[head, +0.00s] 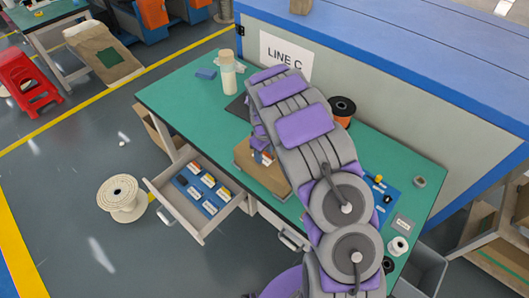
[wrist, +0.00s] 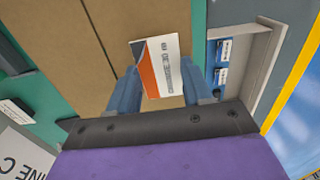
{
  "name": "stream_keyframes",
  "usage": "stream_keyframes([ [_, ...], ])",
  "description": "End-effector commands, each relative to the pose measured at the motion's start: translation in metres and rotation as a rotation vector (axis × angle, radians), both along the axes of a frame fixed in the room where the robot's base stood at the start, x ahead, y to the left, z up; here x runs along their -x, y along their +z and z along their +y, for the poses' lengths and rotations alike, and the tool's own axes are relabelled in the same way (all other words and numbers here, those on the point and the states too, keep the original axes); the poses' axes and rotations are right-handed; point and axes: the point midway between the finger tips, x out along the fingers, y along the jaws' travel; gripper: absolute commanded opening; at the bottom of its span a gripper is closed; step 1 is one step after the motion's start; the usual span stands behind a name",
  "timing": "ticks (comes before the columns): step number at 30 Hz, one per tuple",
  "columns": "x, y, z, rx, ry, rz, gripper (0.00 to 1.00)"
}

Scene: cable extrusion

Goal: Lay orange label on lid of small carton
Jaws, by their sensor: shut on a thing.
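The orange label, a white card with an orange and dark corner and printed text, sits between my fingers in the wrist view (wrist: 163,68). My gripper (wrist: 168,85) is shut on it. In the head view a small part of the label (head: 267,158) shows beside my arm. The small brown carton (head: 252,172) stands on the green table. Its lid (wrist: 105,60) lies under the label in the wrist view, with a seam running along it. I cannot tell whether the label touches the lid. My arm hides the carton's far part.
An open drawer (head: 171,205) with several labels on a blue insert juts from the table's front. A bottle (head: 227,75), a dark spool (head: 342,110) and small parts stand on the green table (head: 180,98). A cable reel (head: 121,199) is on the floor.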

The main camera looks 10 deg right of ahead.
Motion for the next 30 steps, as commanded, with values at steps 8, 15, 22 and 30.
stream_keyframes([
  [8,0.0004,-0.0054,-0.0034,-0.004,-0.001,0.002,0.32],
  [15,0.0002,-0.0064,-0.0007,0.0,-0.001,0.001,0.65],
  [22,0.0001,-0.0062,-0.0005,0.0,-0.001,0.0,0.79],
  [30,-0.0007,0.0003,-0.0017,-0.001,-0.001,-0.002,0.79],
])
